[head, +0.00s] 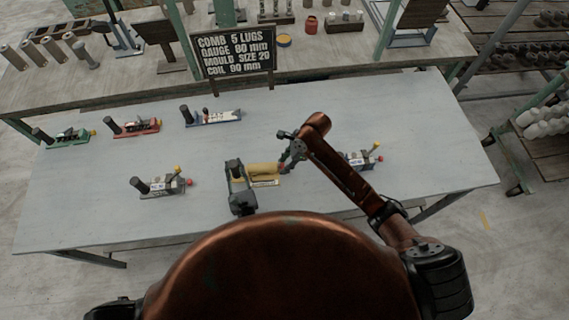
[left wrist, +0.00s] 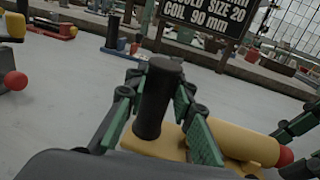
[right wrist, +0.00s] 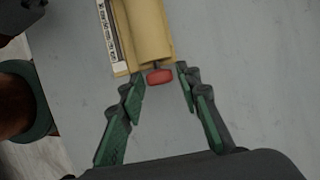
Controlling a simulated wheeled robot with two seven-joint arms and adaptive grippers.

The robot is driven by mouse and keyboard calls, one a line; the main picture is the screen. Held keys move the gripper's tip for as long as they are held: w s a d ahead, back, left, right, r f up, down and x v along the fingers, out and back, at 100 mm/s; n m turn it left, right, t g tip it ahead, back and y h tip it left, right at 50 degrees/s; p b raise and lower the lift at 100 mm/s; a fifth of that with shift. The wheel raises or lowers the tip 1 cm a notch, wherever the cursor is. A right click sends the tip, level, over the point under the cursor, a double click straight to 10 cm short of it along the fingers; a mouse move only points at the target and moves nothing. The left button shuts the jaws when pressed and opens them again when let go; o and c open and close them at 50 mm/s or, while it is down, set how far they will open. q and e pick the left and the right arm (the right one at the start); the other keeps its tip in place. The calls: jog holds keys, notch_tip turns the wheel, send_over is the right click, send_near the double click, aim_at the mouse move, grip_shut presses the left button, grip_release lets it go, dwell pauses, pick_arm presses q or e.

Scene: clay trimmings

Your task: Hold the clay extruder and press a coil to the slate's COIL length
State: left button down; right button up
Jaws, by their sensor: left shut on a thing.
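The slate (head: 237,52) at the back of the table reads COMB 5 LUGS, GAUGE 80 mm, MOULD SIZE 20, COIL 90 mm. The yellow clay extruder (head: 264,170) is at the middle of the grey table, with a label along its near side. My left gripper (head: 237,176) is shut on the extruder's upright black handle (left wrist: 154,108). The red plunger knob (right wrist: 160,76) is at the extruder's right end. My right gripper (right wrist: 160,86) is open, its fingers either side of the knob with gaps. No coil is visible; the extruder's left end is hidden in the head view.
Similar small tools stand nearby: one at left (head: 160,187), one at right (head: 360,159) partly behind my right arm, and green (head: 68,138), red (head: 133,126) and blue (head: 211,117) ones behind. The table's front middle is hidden by my body.

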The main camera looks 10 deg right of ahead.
pick_arm(q)
jog(key=shift+f, duration=0.15)
pick_arm(e)
jog(key=shift+o, duration=0.8)
jog(key=shift+r, duration=0.1)
jog(key=v, duration=1.1)
jog(key=shift+d+r, duration=0.15)
jog(key=shift+r, duration=0.2)
pick_arm(q)
jog(key=c, duration=1.6)
grip_release()
jog(key=s, duration=0.4)
jog(key=s+d, duration=0.1)
jog(key=s, duration=0.6)
jog(key=shift+s+d, duration=0.4)
